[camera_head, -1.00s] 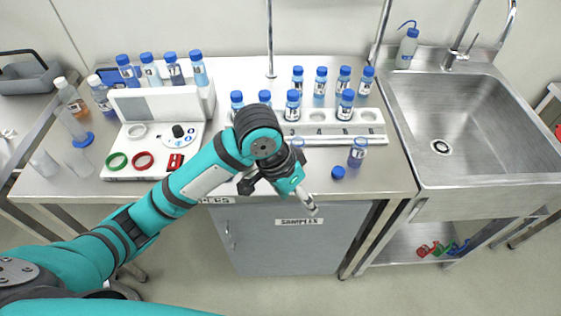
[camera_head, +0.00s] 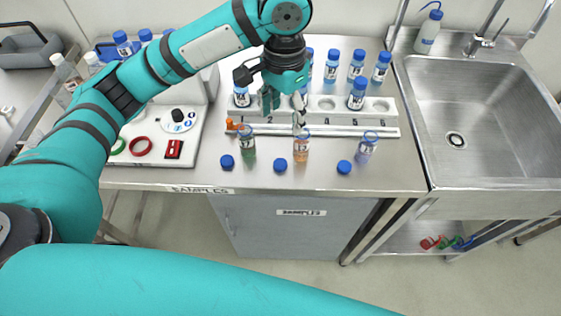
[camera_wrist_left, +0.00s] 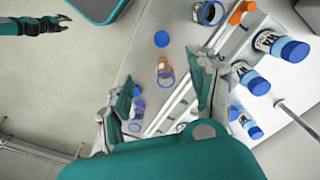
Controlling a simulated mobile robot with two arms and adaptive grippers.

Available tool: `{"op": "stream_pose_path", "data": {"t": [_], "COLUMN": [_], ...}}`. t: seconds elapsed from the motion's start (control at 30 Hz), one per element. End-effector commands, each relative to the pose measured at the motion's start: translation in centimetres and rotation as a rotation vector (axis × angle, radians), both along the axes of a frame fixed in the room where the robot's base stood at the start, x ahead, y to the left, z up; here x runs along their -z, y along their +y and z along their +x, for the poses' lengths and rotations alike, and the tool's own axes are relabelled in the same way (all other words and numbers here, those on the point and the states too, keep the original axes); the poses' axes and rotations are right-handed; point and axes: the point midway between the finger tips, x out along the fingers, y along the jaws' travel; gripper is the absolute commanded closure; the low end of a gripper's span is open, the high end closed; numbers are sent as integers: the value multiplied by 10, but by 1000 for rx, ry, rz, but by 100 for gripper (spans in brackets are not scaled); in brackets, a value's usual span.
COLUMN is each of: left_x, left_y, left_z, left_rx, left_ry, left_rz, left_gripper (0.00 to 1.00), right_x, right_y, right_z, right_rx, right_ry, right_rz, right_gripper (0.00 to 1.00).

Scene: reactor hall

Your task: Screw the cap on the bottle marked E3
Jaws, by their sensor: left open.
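Three uncapped bottles stand in a row in front of the rack: a green-tinted one (camera_head: 248,146), an orange-brown one (camera_head: 301,150) and a purple-blue one (camera_head: 367,149). I cannot read which is marked E3. Blue caps lie on the table before them: a left cap (camera_head: 227,162), a middle cap (camera_head: 280,165) and a right cap (camera_head: 344,167). My left gripper (camera_head: 284,104) is open and empty, above the rack behind the bottles. The left wrist view shows the orange-brown bottle (camera_wrist_left: 165,72) between its spread fingers, farther off. My right gripper (camera_wrist_left: 45,25) shows small there, its fingers unclear.
The white rack (camera_head: 345,131) holds several blue-capped bottles, partly hidden by my arm. An orange object (camera_head: 233,125) sits at its left end. A white device (camera_head: 190,147) stands left, a sink (camera_head: 460,110) right. The table's front strip is mostly clear.

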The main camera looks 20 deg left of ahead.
Motion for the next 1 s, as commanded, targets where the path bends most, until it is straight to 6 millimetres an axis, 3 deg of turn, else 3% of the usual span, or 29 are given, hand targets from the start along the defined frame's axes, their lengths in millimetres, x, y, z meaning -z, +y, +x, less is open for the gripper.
{"op": "stream_pose_path", "data": {"t": [0.5,0.7,1.0], "left_x": [102,116,117], "left_y": [1,1,1], "left_z": [-1,0,0], "left_rx": [-1,0,0], "left_ry": [4,0,1], "left_rz": [2,0,0], "left_gripper": [40,40,40], "right_x": [-13,-14,-14], "right_y": [-3,-3,-3], "right_z": [16,15,14], "right_rx": [-1,-1,0], "right_ry": [-25,-24,-21], "right_rz": [-2,-2,-2], "right_gripper": [60,60,60]}}
